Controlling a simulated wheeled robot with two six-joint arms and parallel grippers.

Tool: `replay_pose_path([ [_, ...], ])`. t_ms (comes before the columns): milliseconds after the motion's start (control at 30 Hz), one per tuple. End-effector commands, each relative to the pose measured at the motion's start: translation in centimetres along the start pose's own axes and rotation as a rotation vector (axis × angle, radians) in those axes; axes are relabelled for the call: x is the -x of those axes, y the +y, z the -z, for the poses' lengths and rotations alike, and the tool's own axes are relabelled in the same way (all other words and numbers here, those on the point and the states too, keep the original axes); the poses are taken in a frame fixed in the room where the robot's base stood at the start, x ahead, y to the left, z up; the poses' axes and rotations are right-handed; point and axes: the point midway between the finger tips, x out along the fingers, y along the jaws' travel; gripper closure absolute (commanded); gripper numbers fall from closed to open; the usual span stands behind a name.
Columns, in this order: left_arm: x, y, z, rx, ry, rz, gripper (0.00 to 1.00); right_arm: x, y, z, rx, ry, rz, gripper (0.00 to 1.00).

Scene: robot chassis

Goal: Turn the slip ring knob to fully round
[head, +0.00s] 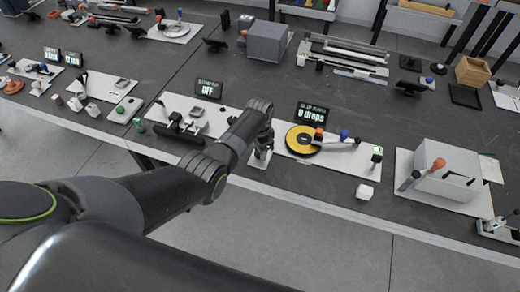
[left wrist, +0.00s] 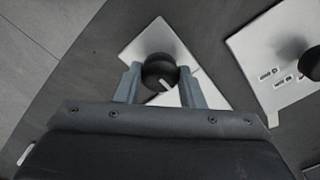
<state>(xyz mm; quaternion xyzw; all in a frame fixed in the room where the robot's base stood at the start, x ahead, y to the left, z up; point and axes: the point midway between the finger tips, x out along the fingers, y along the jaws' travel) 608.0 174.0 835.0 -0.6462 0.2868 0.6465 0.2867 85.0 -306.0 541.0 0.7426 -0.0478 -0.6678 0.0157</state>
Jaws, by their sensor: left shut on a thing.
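The knob (left wrist: 158,68) is round and black with a white pointer line, on a white base plate (left wrist: 140,45). In the left wrist view the two fingers of my left gripper (left wrist: 161,78) stand on either side of it, shut on it. The pointer line slants across the knob's lower right part. In the head view my left gripper (head: 262,152) is at the left end of the slip ring station, and hides the knob. The slip ring sign (head: 312,114) reads "0 drops". A yellow and black disc (head: 300,146) lies right of the gripper. My right gripper is not in view.
An orange knob (head: 318,134) and a blue knob (head: 344,134) stand near the disc. A station whose sign (head: 208,89) reads "OFF" is to the left. A grey box (head: 446,176) stands right.

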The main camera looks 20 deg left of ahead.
Motion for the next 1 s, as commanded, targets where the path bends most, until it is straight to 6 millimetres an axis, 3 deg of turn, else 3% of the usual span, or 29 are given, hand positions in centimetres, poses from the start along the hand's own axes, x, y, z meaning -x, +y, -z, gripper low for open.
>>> replay_pose_path([
  [67,0.1,-0.1,0.1,-0.002,0.003,0.002,0.88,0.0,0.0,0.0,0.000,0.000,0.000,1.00],
  [100,0.1,-0.1,0.1,-0.002,0.003,0.002,0.60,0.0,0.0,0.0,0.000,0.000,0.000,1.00],
  [233,0.1,0.0,0.1,-0.001,0.002,0.002,0.43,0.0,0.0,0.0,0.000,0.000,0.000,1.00],
  [633,0.6,0.0,0.1,0.000,0.001,0.001,0.43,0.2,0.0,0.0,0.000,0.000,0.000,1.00],
  [1000,6.0,-0.1,0.1,0.001,0.004,0.004,0.43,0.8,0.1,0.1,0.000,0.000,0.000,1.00],
])
